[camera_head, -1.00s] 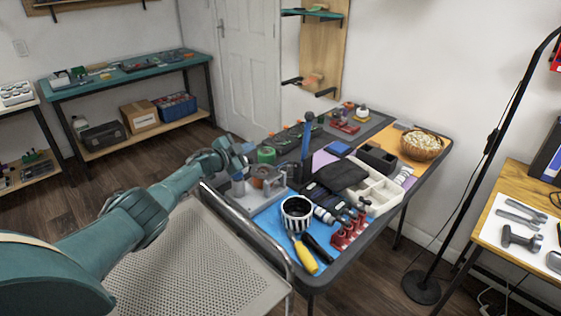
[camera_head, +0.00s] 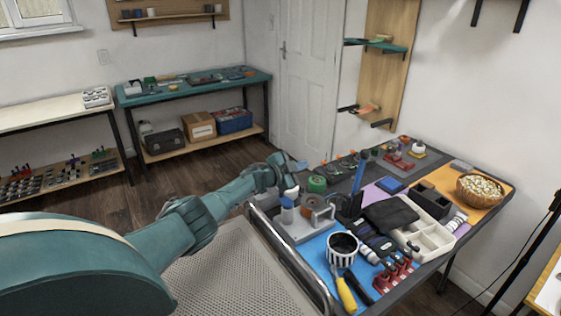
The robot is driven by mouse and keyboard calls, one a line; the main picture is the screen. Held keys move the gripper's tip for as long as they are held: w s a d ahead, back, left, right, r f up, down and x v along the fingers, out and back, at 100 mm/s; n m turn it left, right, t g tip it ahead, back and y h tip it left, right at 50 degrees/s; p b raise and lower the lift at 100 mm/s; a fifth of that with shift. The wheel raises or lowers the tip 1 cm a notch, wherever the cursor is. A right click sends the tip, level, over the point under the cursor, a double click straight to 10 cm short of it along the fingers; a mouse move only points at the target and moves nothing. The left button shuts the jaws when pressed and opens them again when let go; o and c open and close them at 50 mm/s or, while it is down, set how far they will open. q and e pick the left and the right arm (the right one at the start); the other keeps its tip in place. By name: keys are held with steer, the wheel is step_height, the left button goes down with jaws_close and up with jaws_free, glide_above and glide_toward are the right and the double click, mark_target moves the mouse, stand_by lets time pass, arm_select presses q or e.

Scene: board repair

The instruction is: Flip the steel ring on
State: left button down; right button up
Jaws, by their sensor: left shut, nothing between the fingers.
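My left gripper (camera_head: 298,165) is at the end of the teal arm, shut and empty. It is at the far left side of the workbench, above and just behind a grey stand (camera_head: 296,231). The stand carries a blue-topped cylinder (camera_head: 287,204), a brown round part (camera_head: 311,202) and a bent grey metal piece (camera_head: 325,214). I cannot make out for sure which part is the steel ring; it is too small or hidden. Whether the fingers touch anything there is not clear. My right gripper is not in view.
A green tape roll (camera_head: 317,184) and a blue upright tool (camera_head: 358,177) stand close by. A striped cup (camera_head: 342,250), yellow-handled tool (camera_head: 347,296), white tray (camera_head: 428,241) and basket (camera_head: 480,187) crowd the bench. A metal rail (camera_head: 285,252) runs along its left side.

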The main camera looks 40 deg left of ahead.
arm_select(q)
steer(key=a+p+v, duration=0.1)
steer(key=p+v, duration=0.1)
steer(key=v, duration=0.7)
steer(key=shift+s+a+r, duration=0.2)
steer(key=shift+a+r, duration=0.05)
steer(key=shift+a, duration=0.1)
